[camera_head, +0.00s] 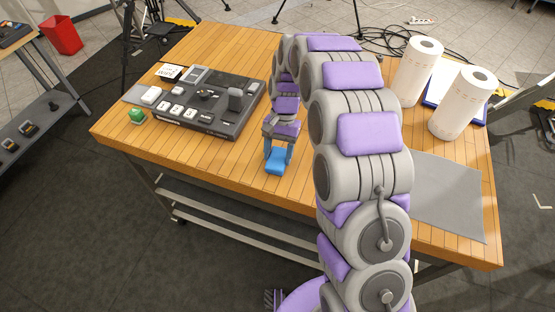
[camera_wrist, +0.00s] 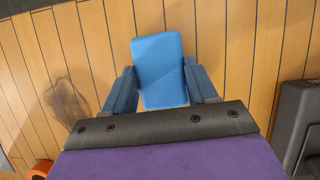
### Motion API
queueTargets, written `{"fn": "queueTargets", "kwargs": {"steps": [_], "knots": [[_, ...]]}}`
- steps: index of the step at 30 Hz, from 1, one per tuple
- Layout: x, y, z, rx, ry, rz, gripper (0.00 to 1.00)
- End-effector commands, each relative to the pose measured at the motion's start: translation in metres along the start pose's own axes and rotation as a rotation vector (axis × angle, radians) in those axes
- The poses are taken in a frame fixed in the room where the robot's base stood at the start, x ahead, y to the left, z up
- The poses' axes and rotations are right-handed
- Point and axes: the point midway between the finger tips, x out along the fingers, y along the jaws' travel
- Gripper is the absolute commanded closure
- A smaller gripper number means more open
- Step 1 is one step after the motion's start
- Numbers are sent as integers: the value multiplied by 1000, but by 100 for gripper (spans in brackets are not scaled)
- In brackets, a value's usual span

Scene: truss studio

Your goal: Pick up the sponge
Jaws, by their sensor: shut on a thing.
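The blue sponge (camera_head: 277,161) is between the fingers of my gripper (camera_head: 278,152), over the front part of the wooden table. In the wrist view the sponge (camera_wrist: 158,66) is a flat blue block. The fingers of my gripper (camera_wrist: 161,92) are on its left and right sides, shut on it. The sponge's far end sticks out beyond the fingertips. I cannot tell for sure whether its underside touches the table.
Two paper rolls (camera_head: 418,72) (camera_head: 463,103) stand at the right. A grey mat (camera_head: 450,195) lies at the front right. The table's front edge is close.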

Motion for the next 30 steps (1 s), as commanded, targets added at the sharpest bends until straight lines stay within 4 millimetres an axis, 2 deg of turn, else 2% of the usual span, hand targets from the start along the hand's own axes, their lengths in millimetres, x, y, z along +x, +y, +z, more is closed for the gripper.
{"fn": "queueTargets", "kwargs": {"steps": [11,20,26,30], "knots": [[-5,0,2,0,1,0,71],[-37,0,14,0,4,-2,71],[-40,46,14,4,-3,-2,71],[-44,84,13,4,-1,-3,71]]}}
